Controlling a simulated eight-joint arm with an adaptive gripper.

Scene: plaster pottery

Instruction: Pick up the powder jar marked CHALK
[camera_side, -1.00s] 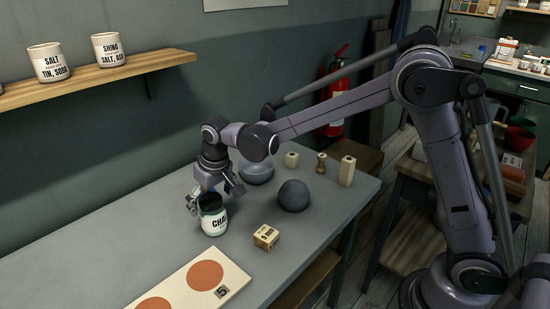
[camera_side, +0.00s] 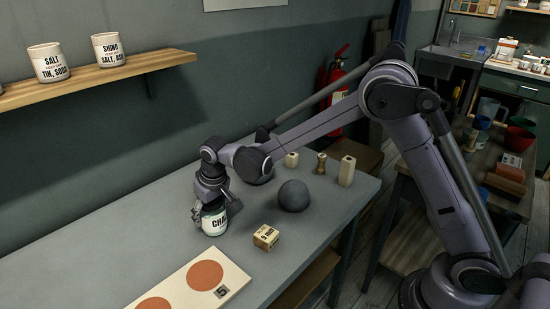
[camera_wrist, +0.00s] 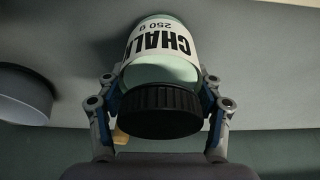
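The jar marked CHALK (camera_side: 214,224) stands upright on the grey table, with a white label and dark lid. In the wrist view the jar (camera_wrist: 160,52) shows its label upside down, "CHALK 250 g", and its black ribbed lid (camera_wrist: 160,111) faces the camera. My gripper (camera_side: 214,208) is directly over the jar and reaches down around its upper part. In the wrist view the fingers of my gripper (camera_wrist: 161,82) are spread on either side of the jar, very close to it. Firm contact does not show. The lid is hidden in the side view.
A small wooden block (camera_side: 266,237) and a dark grey dome (camera_side: 293,196) stand right of the jar. A board with orange discs (camera_side: 236,277) lies in front. Pale wooden pieces (camera_side: 346,171) stand behind. A bowl (camera_wrist: 24,95) shows left in the wrist view.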

